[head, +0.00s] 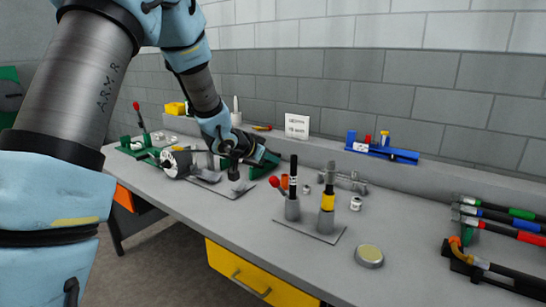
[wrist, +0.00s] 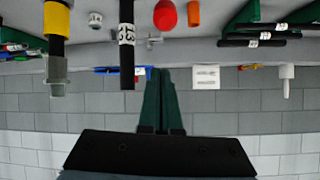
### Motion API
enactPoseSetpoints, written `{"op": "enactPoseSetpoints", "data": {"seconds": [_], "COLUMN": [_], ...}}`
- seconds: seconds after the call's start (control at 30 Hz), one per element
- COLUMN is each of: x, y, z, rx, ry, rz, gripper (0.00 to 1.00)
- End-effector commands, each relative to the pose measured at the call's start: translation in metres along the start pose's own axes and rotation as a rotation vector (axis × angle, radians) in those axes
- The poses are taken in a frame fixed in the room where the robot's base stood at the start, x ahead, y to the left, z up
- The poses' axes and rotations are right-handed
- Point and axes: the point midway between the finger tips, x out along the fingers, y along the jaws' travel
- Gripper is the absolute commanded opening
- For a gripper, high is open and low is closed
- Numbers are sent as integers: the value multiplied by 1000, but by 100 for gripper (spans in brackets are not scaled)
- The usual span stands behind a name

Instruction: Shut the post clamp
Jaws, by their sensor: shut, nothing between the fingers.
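A grey plate (head: 318,236) carries two upright metal posts. The left post has a black handle (head: 293,175) with a white label and a red ball knob (head: 274,181) beside it. The wrist view, upside down, shows the black handle (wrist: 127,45), red knob (wrist: 165,15) and yellow band (wrist: 57,20). My gripper (head: 272,160) has green fingers, shut and empty (wrist: 160,72), apart from the posts, behind and left of them.
A blue rack (head: 382,153) and a white sign (head: 297,126) stand along the back ledge. A round tin (head: 369,256) lies at the front. Several coloured-handled tools (head: 505,225) lie at right. Another red-knobbed lever (head: 136,106) stands far left. Bench is clear around the tin.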

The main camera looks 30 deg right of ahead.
Motion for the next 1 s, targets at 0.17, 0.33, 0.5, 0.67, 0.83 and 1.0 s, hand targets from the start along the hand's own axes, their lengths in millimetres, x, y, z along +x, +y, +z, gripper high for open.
{"op": "enactPoseSetpoints", "data": {"seconds": [0.17,0.33,0.5,0.67,0.83,1.0], "x": [36,67,58,54,54,54], "y": [1,1,0,0,0,0], "z": [-2,-2,22,34,37,37], "rx": [2,2,0,0,2,2], "ry": [-1,0,-2,-1,2,2], "rz": [3,2,1,1,0,1], "gripper": [0,0,0,0,0,0]}}
